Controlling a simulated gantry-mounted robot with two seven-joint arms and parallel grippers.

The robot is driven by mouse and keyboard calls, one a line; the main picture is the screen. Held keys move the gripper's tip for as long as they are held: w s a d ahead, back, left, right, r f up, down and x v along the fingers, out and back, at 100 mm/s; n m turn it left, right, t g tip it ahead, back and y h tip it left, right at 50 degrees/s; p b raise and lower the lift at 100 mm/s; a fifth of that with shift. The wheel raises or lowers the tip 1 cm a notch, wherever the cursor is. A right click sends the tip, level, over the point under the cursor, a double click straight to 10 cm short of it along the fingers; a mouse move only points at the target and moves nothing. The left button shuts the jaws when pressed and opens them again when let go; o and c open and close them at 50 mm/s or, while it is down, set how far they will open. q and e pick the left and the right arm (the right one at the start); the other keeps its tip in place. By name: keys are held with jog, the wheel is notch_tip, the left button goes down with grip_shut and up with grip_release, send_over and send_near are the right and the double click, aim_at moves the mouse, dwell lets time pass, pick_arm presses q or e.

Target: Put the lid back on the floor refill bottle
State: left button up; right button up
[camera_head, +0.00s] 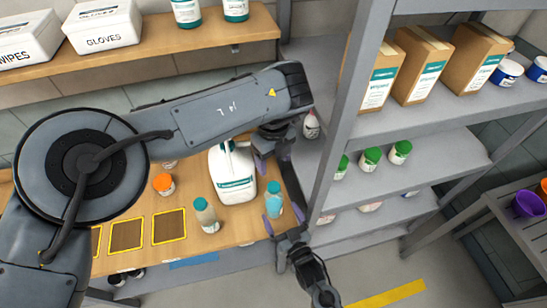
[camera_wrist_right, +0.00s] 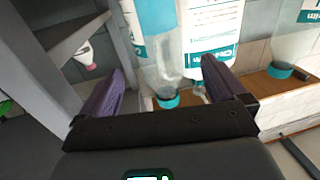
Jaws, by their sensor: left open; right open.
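A large white jug with a teal label (camera_head: 232,178) stands upright on the wooden bench and looks like the refill bottle. Its neck also shows in the right wrist view (camera_wrist_right: 200,90), where the scene appears upside down. I cannot tell surely whether its mouth is covered. A clear bottle with a teal cap (camera_head: 273,203) stands at the bench's right end. My left gripper (camera_head: 272,158) is open, just right of the jug. My right gripper (camera_head: 283,222) is open at that clear bottle, which appears between its fingers in the wrist view (camera_wrist_right: 158,65). I make out no loose lid.
Another teal-capped bottle (camera_head: 206,215) and an orange-capped jar (camera_head: 163,186) stand left on the bench. Grey shelving (camera_head: 350,150) with boxes and green-capped bottles rises close on the right. My left arm hides part of the bench. Yellow-edged squares (camera_head: 168,226) at the front are empty.

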jog(key=v, duration=0.4)
jog(key=shift+s+d, duration=0.1)
jog(key=shift+s, duration=0.1)
dwell(0.4)
